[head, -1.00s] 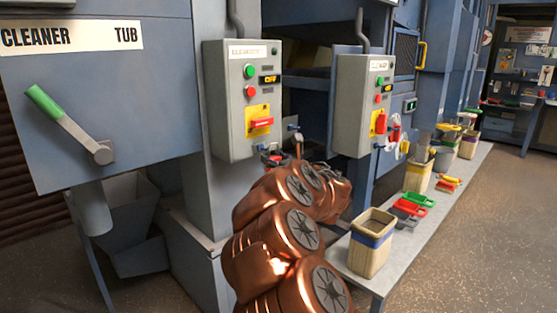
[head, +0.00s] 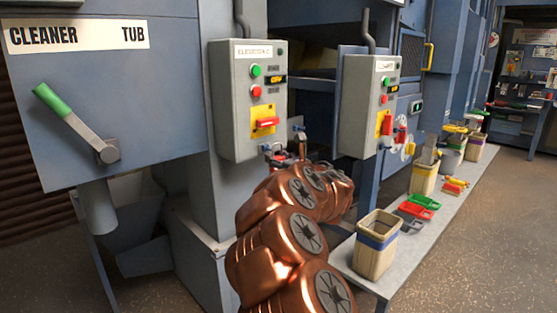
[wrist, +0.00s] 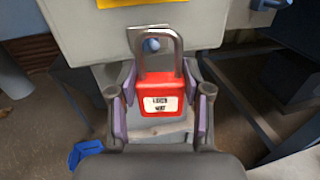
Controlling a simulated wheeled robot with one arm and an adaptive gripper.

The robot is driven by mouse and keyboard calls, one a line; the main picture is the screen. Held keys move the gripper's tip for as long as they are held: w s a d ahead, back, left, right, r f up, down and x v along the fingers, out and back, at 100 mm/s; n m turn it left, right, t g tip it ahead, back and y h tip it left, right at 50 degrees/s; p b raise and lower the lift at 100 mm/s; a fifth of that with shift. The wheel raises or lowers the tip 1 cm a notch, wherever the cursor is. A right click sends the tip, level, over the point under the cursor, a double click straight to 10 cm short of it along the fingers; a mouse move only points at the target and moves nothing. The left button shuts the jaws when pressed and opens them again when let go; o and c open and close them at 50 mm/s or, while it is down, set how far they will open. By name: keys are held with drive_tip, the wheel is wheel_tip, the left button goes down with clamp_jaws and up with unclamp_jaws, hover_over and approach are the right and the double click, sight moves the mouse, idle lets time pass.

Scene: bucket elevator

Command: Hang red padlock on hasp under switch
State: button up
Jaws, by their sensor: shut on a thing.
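The red padlock (wrist: 157,98) has a white label and a grey shackle pointing up. My gripper (wrist: 158,108) is shut on its body, one finger on each side. In the wrist view, the shackle is in front of a small metal hasp plate (wrist: 134,40) with a blue round end at the lower edge of the grey switch box. The blue end shows inside the shackle loop; I cannot tell if it passes through. In the head view, the switch box (head: 240,135) has a red switch (head: 267,123) on a yellow plate. My arm partly hides the padlock there.
A second grey switch box (head: 362,120) stands to the right. A bench (head: 420,225) carries a beige bin (head: 375,250) and coloured trays (head: 418,205). A green-handled lever (head: 75,120) is on the blue cabinet at left.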

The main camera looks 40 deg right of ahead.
drive_tip(key=shift+w, duration=0.2)
drive_tip(key=shift+a+b+x, duration=0.15)
drive_tip(key=shift+b+x, duration=0.2)
drive_tip(key=shift+x, duration=0.45)
drive_tip(key=shift+a+b+x, duration=0.2)
drive_tip(key=shift+b+x, duration=0.15)
drive_tip(key=shift+x, duration=0.4)
drive_tip(key=shift+f+b, duration=0.85)
drive_tip(key=shift+b, duration=0.05)
idle(0.5)
drive_tip(key=o, duration=1.3)
drive_tip(key=shift+s+d+f+b+v, duration=0.1)
drive_tip(key=shift+d+b+v, duration=0.25)
drive_tip(key=shift+v, duration=1.25)
drive_tip(key=shift+s+d+f+b+v, duration=0.1)
drive_tip(key=shift+d+b+v, duration=0.25)
drive_tip(key=shift+v, duration=1.3)
drive_tip(key=shift+s+d+f+b+v, duration=0.1)
drive_tip(key=shift+d+b+v, duration=0.25)
drive_tip(key=shift+v, duration=1.25)
